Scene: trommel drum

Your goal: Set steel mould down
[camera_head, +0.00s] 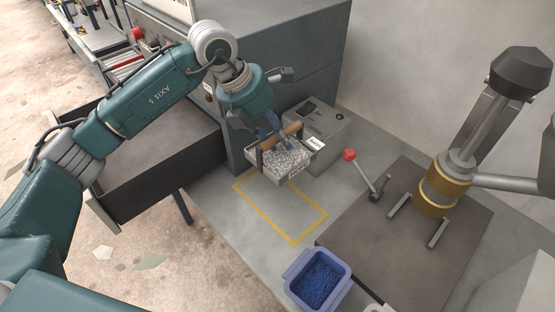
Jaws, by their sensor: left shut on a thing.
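The steel mould (270,177) is a small open grey box with a wooden bar handle across its top and a white label. It is filled with grey granules (285,160). My left gripper (281,142) is shut on the handle from above. The mould is over the back end of a yellow outlined rectangle (311,229) on the grey bench. I cannot tell whether its base touches the bench. My right gripper is not in view.
A grey box with a small screen (317,118) stands close behind the mould. A red-knobbed lever (350,155) and a dark plate (395,245) with a brass-ringed post are to the right. A blue bin (311,290) stands in front. The front of the outline is clear.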

